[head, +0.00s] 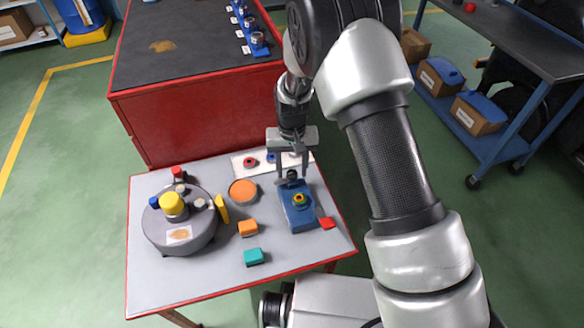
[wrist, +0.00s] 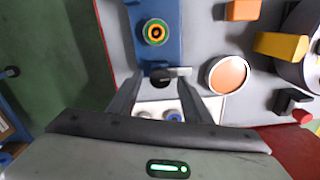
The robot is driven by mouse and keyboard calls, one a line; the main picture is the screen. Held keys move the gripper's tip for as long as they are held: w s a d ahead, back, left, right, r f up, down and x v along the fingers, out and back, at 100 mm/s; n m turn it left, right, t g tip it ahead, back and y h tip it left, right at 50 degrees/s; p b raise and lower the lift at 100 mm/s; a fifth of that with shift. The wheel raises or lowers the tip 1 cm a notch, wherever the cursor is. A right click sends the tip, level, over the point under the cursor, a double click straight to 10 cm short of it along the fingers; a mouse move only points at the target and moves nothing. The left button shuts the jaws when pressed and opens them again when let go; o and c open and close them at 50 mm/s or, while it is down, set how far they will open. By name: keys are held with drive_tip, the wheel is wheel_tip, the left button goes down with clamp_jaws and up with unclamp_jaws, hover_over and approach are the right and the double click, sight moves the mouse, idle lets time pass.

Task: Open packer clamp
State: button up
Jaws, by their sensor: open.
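A blue fixture (head: 297,220), which looks like the packer clamp, sits at the right of the small grey table. A ringed green, yellow and dark round part (head: 299,199) is on it; it also shows in the wrist view (wrist: 155,32). At the fixture's far end is a black knob (wrist: 160,79) with a short grey bar (wrist: 181,71) beside it. My gripper (head: 290,176) points down over this end, jaws open. In the wrist view the black knob lies between the two fingers (wrist: 158,88); I cannot tell whether they touch it.
A grey round machine with a yellow cap (head: 172,204) stands at the table's left. An orange disc (head: 243,192), orange block (head: 248,228), teal block (head: 254,257) and red piece (head: 327,223) lie around. A white plate (head: 240,164) with coloured buttons and a red cabinet (head: 205,115) are behind.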

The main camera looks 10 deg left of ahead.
sight(292, 173)
drive_tip(key=shift+r, duration=0.1)
wheel_tip(292, 173, up, 17)
drive_tip(key=p, duration=0.3)
drive_tip(key=shift+r, duration=0.1)
idle(0.4)
